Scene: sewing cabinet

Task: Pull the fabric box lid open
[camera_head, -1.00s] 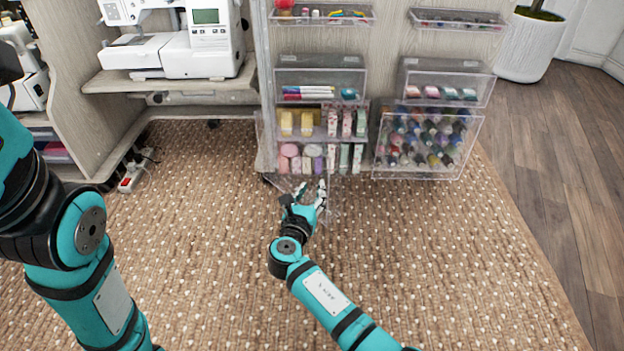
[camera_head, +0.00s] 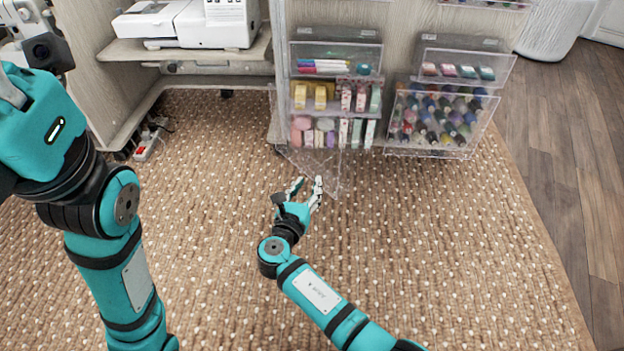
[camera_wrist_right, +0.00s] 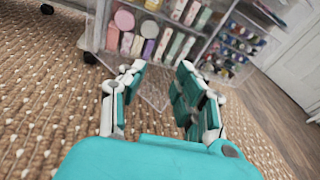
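The clear fabric box (camera_head: 346,112) on the cabinet front holds yellow, pink, purple and patterned fabric pieces. Its transparent lid (camera_head: 331,172) hangs open, sloping down and out from the box's lower edge. The lid also shows faintly in the right wrist view (camera_wrist_right: 154,92), between and beyond my fingers. My right gripper (camera_head: 307,184) is open, with nothing seen between its fingers, just in front of the lid's outer edge. Whether a finger touches the lid is unclear. My left gripper (camera_head: 12,92) is at the left edge, partly cut off, far from the box.
A clear box of thread spools (camera_head: 436,118) is right of the fabric box, with smaller clear boxes above. A white sewing machine (camera_head: 215,22) stands on the shelf at left. A power strip (camera_head: 147,146) lies below. The carpet (camera_head: 430,260) in front is clear.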

